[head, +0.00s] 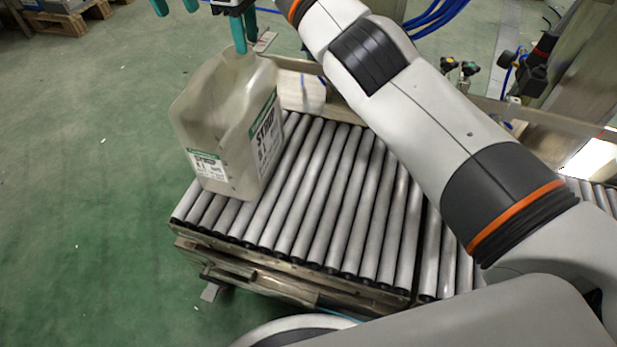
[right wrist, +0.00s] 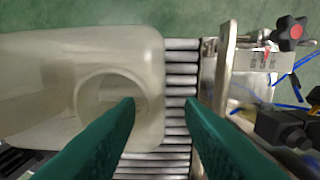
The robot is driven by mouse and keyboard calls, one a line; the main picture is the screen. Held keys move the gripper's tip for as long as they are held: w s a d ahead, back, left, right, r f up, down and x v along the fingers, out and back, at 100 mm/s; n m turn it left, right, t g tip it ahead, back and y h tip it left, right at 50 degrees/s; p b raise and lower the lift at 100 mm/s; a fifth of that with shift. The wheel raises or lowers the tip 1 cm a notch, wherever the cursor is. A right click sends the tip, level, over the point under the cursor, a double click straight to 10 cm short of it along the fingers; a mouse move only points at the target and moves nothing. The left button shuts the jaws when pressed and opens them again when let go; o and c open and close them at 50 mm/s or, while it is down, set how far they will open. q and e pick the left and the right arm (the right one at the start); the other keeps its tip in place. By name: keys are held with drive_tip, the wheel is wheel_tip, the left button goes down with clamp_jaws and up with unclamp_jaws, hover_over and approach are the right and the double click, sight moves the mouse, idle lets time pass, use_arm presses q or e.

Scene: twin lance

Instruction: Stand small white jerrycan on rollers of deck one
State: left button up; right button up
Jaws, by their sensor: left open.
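The white, translucent jerrycan (head: 215,125) with green-and-white labels stands upright on the rollers (head: 335,190) at the left end of the deck. In the right wrist view its top and round mouth (right wrist: 108,98) fill the left side. My right gripper (head: 245,42) is open at the can's top. In the right wrist view one fingertip overlaps the mouth's edge and the other is past the can's side, over the rollers; contact cannot be told.
My right arm crosses above the rollers and hides part of them. A metal side rail (right wrist: 222,75) runs along the deck, with a black-and-red knob (right wrist: 291,32) and blue hoses beyond. A pallet (head: 65,20) lies at far left. Rollers right of the can are bare.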

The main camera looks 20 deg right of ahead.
drive_tip(key=shift+r, duration=2.65)
